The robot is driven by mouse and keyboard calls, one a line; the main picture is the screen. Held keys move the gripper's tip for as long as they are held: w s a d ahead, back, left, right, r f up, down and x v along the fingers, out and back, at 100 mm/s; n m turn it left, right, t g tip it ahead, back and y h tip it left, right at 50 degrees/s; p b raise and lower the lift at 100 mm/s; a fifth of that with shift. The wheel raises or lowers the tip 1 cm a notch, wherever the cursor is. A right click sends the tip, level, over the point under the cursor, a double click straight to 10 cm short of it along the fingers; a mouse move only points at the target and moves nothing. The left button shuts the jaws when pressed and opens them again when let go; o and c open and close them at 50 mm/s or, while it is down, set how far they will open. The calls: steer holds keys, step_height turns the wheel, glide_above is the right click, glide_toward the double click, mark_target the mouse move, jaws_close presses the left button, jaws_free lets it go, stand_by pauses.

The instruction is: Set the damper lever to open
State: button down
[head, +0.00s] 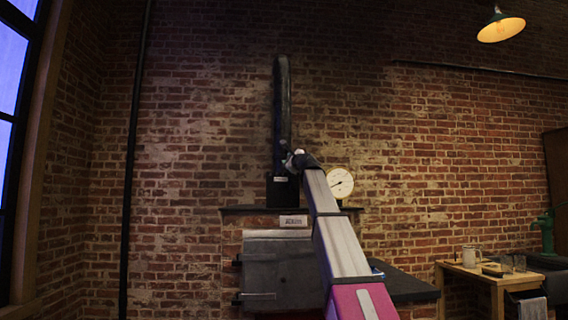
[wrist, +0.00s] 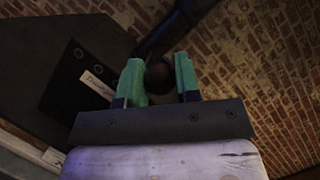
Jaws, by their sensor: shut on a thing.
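My gripper (wrist: 158,62) has two green fingers, shut on a dark round knob (wrist: 158,80), which I take to be the end of the damper lever. The rest of the lever is hidden or too dark to tell. In the head view my gripper (head: 297,160) is beside the lower part of the black flue pipe (head: 284,105), at the end of my raised arm. A dark plate with a pale label (wrist: 97,84) is left of the fingers in the wrist view; its writing is too small to read. The lever's angle cannot be told.
The pipe rises from a dark block (head: 282,192) on a brick stove with a grey metal front (head: 270,278). A round white gauge (head: 340,183) stands close to the right of my arm. A wooden table (head: 490,277) with mugs is far right. The brick wall is behind.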

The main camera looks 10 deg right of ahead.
steer(key=shift+d+m+h, duration=0.4)
steer(key=shift+d+m, duration=0.15)
steer(key=shift+m, duration=0.05)
steer(key=shift+t, duration=0.3)
steer(key=c, duration=0.8)
jaws_free()
steer(key=shift+w+d, duration=0.1)
steer(key=shift+d, duration=0.05)
steer(key=v, duration=1)
steer(key=shift+s+d+f, duration=0.1)
steer(key=shift+s, duration=0.25)
steer(key=shift+s, duration=0.1)
